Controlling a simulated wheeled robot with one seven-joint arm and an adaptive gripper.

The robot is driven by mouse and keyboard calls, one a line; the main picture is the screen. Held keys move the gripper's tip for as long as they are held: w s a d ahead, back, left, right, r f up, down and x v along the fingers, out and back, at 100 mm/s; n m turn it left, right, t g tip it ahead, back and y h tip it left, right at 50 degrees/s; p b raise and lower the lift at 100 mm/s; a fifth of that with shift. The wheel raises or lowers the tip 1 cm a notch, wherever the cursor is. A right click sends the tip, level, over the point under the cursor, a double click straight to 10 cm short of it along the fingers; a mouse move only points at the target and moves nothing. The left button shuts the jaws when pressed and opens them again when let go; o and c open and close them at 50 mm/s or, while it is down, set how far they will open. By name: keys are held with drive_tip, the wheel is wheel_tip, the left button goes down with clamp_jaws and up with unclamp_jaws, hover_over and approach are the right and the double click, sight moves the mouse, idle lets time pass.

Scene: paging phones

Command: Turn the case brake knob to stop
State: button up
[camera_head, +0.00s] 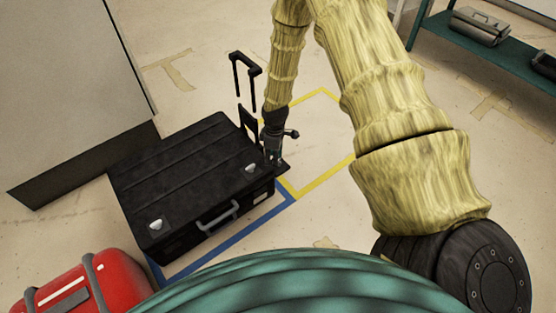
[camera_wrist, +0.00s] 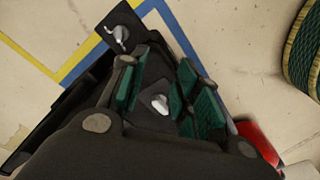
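The black case (camera_head: 180,170) lies flat on the floor in the head view, its pull handle (camera_head: 240,72) raised at the back. My gripper (camera_head: 274,157) is low at the case's right corner. In the wrist view my gripper (camera_wrist: 164,88) is open, green finger pads apart with nothing clasped. A silver knob (camera_wrist: 120,34) on a small black plate (camera_wrist: 131,17) shows beyond the left finger, apart from it; I take it as the brake knob. A silver latch (camera_wrist: 160,103) shows in the gap between the fingers. The knob's marking is too small to read.
Blue tape (camera_head: 215,246) and yellow tape (camera_head: 330,172) mark the floor by the case. A red case (camera_head: 112,277) is at the front left, a grey cabinet (camera_head: 60,80) behind left. A green shelf (camera_head: 470,48) stands back right. Floor right of the case is clear.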

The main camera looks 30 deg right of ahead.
drive_tip(key=w+d+n+b, duration=0.1)
drive_tip(key=w+d+b, duration=0.2)
drive_tip(key=w+d, duration=0.2)
drive_tip(key=shift+n, duration=0.3)
wheel_tip(320, 180, down, 11)
drive_tip(key=b, duration=0.3)
drive_tip(key=shift+d+f+b, duration=0.15)
drive_tip(key=shift+f+b, duration=0.05)
drive_tip(key=shift+b, duration=0.1)
clamp_jaws()
